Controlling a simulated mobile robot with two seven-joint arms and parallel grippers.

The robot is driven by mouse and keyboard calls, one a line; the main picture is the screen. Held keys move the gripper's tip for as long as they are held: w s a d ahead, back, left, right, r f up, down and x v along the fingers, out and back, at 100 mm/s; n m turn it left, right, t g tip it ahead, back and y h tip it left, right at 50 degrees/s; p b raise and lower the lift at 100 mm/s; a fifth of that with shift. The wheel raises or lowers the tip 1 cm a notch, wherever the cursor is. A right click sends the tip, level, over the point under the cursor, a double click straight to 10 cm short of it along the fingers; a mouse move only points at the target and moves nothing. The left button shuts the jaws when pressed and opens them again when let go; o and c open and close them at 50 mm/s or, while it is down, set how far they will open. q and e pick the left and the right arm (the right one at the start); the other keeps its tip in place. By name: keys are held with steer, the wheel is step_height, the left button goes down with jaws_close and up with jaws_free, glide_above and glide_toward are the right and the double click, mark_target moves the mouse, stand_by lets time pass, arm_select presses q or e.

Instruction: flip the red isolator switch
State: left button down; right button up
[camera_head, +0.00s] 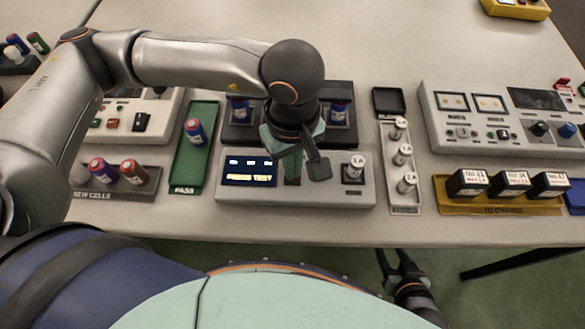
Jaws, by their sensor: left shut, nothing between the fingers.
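Small red parts (563,84) show at the right edge, behind the right control panel; they are too small to tell whether one is the isolator switch.
A green PASS tray (200,160) holds one blue cell. A yellow tray (500,208) holds black boxes. The right control panel (470,142) has knobs and gauges. The table behind my left arm is mostly clear.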

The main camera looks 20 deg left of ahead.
arm_select(q)
steer(key=shift+f, duration=0.2)
steer(key=shift+r, duration=0.1)
steer(key=shift+r+p, duration=1.3)
steer(key=shift+r, duration=2.15)
